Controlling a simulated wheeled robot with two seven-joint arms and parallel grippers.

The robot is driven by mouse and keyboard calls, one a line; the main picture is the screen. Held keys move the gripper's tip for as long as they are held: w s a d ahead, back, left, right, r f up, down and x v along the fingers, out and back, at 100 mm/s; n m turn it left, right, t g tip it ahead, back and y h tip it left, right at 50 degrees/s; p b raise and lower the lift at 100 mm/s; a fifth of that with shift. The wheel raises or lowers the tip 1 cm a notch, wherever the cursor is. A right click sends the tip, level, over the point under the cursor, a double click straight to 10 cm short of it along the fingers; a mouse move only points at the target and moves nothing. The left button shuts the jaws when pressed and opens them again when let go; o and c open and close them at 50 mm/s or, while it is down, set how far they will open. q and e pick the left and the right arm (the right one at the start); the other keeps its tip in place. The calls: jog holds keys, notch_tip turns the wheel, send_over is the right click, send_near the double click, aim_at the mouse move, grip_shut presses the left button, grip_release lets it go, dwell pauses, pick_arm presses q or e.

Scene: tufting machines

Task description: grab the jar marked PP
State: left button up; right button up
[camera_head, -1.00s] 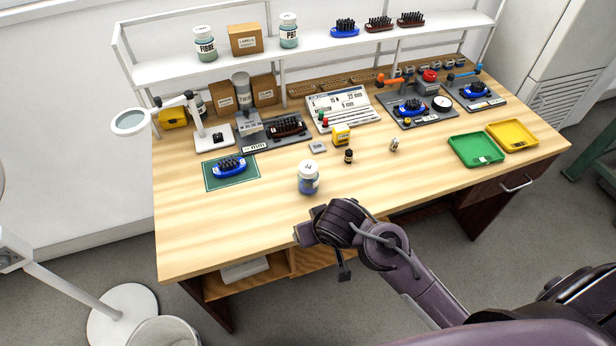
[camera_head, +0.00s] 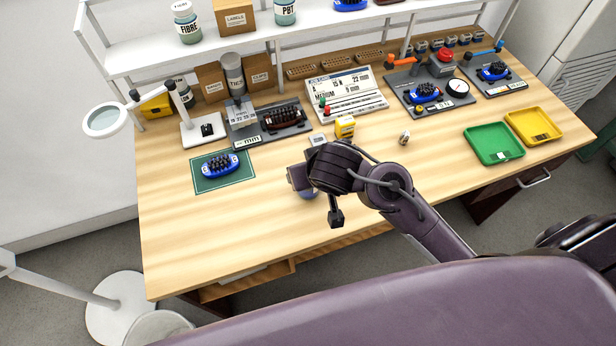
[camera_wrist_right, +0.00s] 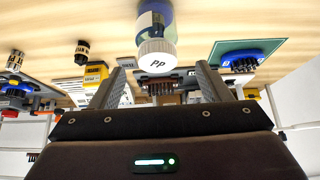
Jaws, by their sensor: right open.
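The jar marked PP (camera_wrist_right: 157,45) has a white lid lettered "Pp" and a clear body with blue contents. In the right wrist view it stands just ahead of the fingertips, between their lines and apart from both. In the head view only a small blue part of the jar (camera_head: 308,195) shows under my right wrist. My right gripper (camera_wrist_right: 161,72) is open and empty, with its two fingers spread. Its fingers are hidden behind the wrist in the head view. My left gripper is not in view.
A brush on a green mat (camera_head: 222,170) lies left of the jar. Green (camera_head: 487,144) and yellow (camera_head: 534,127) trays are at the right. The front left of the table (camera_head: 210,235) is bare.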

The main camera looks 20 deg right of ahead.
jog(key=shift+x, duration=1.2)
jog(key=x, duration=0.2)
jog(key=shift+w+d+f, duration=0.15)
jog(key=shift+d+f, duration=0.05)
jog(key=shift+w+f, duration=0.1)
jog(key=shift+w, duration=0.05)
jog(key=c, duration=1.3)
grip_shut()
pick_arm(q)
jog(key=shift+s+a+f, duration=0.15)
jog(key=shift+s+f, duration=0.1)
